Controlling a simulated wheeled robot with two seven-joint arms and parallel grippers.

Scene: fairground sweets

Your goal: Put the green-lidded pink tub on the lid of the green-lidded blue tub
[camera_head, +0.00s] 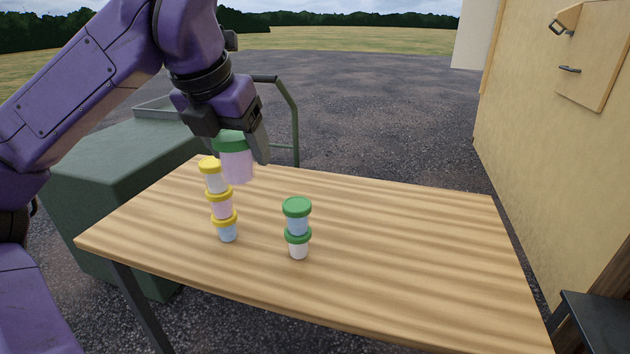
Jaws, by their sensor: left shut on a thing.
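My left gripper (238,140) is shut on the green-lidded pink tub (237,166) and holds it upright above the table, behind and partly beside the yellow-lidded stack. The green-lidded blue tub (298,225) is to the right, stacked on a green-lidded white tub (298,250). Its green lid (297,206) is bare. The pink tub is apart from that stack, up and to its left. My right gripper is not in view.
A stack of yellow-lidded tubs, white (213,182), pink (220,209) and blue (227,233), stands left of the green-lidded stack. The wooden table (400,250) is clear on the right. A dark green cart (110,165) stands behind the table's left side.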

